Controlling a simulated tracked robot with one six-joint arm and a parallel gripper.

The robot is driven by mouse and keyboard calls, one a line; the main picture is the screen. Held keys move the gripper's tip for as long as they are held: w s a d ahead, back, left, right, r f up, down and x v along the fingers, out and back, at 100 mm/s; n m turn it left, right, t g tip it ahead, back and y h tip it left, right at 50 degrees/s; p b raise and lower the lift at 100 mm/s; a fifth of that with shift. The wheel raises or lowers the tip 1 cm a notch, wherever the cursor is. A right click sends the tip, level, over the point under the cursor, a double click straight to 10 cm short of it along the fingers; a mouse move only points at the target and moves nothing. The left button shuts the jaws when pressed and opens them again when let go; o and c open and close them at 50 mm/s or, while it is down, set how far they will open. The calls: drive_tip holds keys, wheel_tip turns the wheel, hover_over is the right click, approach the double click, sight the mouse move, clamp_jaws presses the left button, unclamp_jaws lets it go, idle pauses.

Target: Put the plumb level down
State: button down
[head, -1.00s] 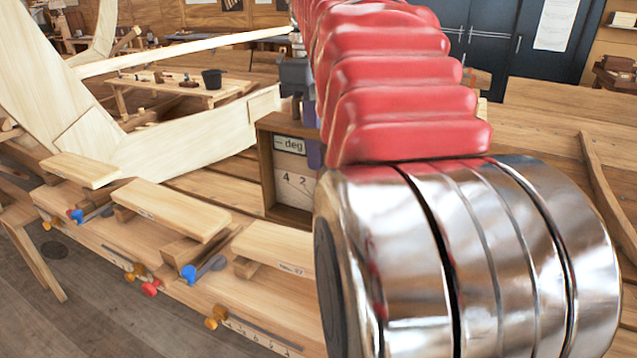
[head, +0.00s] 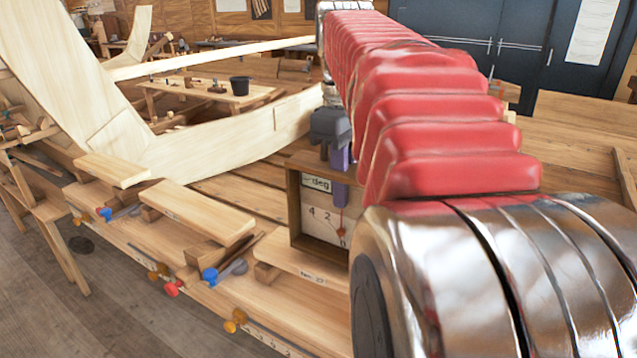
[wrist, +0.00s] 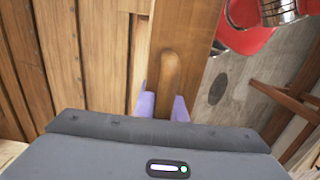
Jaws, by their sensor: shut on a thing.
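The plumb level (head: 294,208) is a brown wooden box frame with a pale dial, a "deg" plate and a red pointer near the 0. It stands upright behind the short planks in the head view, and my arm covers its right side. My gripper (head: 341,190) reaches down to its top from above.
Short planks (head: 195,212) lie in a row along a timber ledge with coloured knobs (head: 210,275) and clamps. A curved hull timber (head: 215,130) runs behind. A low table (head: 200,92) with a black bucket (head: 239,86) stands further back. Wooden planking lies right of my arm.

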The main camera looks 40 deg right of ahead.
drive_tip(key=shift+f, duration=0.3)
drive_tip(key=c, duration=1.8)
unclamp_jaws()
drive_tip(key=shift+w+r, duration=0.1)
drive_tip(key=shift+r, duration=3.95)
drive_tip(key=w+a+f+t, duration=0.1)
drive_tip(key=w+a+t, duration=0.35)
drive_tip(key=w, duration=0.55)
drive_tip(key=s+a+f+m, duration=0.1)
drive_tip(key=s+a+f, duration=0.3)
drive_tip(key=a+f, duration=0.2)
drive_tip(key=s+a+f+m+t, duration=0.1)
drive_tip(key=s+a+f, duration=0.4)
drive_tip(key=f, duration=0.4)
drive_tip(key=s+a+f+m, duration=0.2)
drive_tip(key=s+a+f, duration=0.3)
drive_tip(key=a+f, duration=0.2)
drive_tip(key=shift+s+a+f+t, duration=0.15)
drive_tip(key=shift+a+f+t, duration=0.15)
drive_tip(key=shift+f, duration=0.4)
